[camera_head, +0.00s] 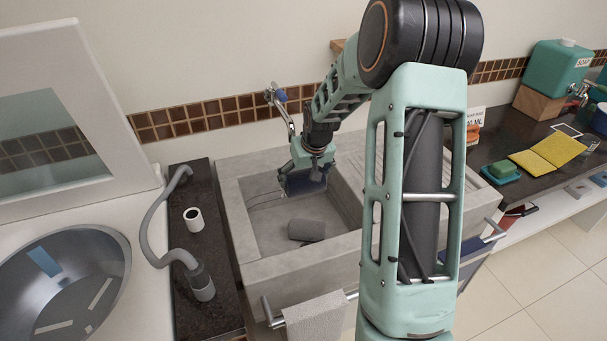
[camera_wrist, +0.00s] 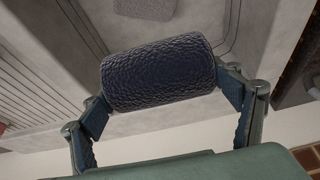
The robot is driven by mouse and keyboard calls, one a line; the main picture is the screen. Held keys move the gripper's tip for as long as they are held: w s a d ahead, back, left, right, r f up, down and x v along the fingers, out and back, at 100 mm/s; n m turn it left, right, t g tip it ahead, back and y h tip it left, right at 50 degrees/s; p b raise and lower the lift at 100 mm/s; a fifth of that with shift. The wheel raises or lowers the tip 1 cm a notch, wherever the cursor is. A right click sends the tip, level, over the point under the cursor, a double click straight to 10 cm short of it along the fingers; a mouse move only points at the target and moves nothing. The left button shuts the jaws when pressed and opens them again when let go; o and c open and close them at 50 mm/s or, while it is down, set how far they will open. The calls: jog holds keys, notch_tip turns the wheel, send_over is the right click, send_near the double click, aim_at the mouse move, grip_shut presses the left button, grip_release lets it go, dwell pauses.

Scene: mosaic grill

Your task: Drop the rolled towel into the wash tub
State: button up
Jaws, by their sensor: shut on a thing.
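My gripper (camera_head: 306,176) hangs over the open basin of the grey stone wash tub (camera_head: 250,256). It is shut on a dark navy rolled towel (camera_wrist: 158,74) with a rough texture. In the wrist view the roll lies crosswise between my two fingers (camera_wrist: 165,92), one at each end. In the head view the held roll is small and partly hidden by my gripper. It appears above the basin floor, apart from it. A grey roll (camera_head: 307,230) lies on the basin floor; part of it also shows in the wrist view (camera_wrist: 145,8).
A faucet (camera_head: 283,108) stands behind the basin. A light towel (camera_head: 316,318) hangs on the front rail. A grey hose (camera_head: 152,225) and a white cup (camera_head: 194,219) are on the dark counter at left. A yellow cloth (camera_head: 556,150) lies on the right counter.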

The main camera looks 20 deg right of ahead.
aim_at(304, 188)
notch_tip(304, 188, down, 4)
jog(key=shift+f+b, duration=0.15)
jog(key=shift+b, duration=1)
jog(key=o, duration=1.2)
jog(key=v, duration=1.2)
